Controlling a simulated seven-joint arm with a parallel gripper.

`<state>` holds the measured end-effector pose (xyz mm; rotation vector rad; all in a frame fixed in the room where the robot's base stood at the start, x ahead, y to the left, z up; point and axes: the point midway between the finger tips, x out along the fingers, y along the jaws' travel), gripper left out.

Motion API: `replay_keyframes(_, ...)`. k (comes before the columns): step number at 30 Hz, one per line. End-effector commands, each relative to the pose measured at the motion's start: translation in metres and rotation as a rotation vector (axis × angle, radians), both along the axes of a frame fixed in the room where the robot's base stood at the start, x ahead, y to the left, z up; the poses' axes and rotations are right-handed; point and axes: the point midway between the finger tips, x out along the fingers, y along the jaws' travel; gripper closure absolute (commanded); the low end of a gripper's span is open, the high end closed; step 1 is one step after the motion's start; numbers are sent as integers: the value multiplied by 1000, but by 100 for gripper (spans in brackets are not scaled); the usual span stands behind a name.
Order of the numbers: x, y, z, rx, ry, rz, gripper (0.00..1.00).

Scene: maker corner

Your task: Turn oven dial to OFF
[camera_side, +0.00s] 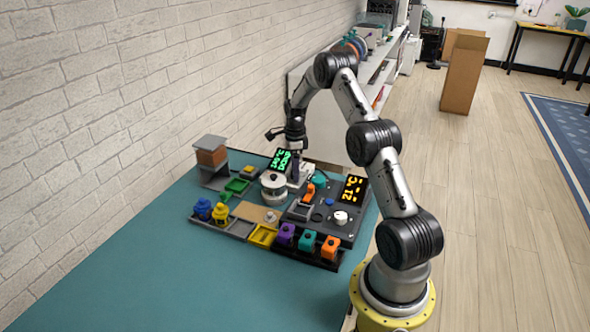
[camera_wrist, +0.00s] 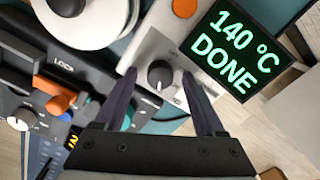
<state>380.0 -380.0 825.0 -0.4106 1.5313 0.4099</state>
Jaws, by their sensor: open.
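The oven dial (camera_wrist: 160,74) is a small dark round knob on a light grey panel, with a pale mark on its lower edge. My gripper (camera_wrist: 160,80) is open in the wrist view, one finger on each side of the dial with gaps showing. In the side view my gripper (camera_side: 294,176) points down at the oven, and the dial is hidden there. I cannot tell its exact height over the dial.
A white round-lidded device (camera_side: 274,186) stands close to my gripper. A dark console with an orange-lit "21 °C" display (camera_side: 353,189) lies to the right. Purple, teal and orange blocks (camera_side: 307,241) stand in front. The teal table (camera_side: 190,280) is bare at front left.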

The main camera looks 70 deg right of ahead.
Motion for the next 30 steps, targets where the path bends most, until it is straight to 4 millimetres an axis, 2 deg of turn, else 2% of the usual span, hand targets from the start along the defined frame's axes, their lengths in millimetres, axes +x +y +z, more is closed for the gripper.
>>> replay_keyframes(2,0,0,0,0,0,0,28)
replay_keyframes(14,0,0,0,1,0,0,98)
replay_keyframes(23,0,0,1,0,0,15,100)
replay_keyframes(30,0,0,1,1,1,112,100)
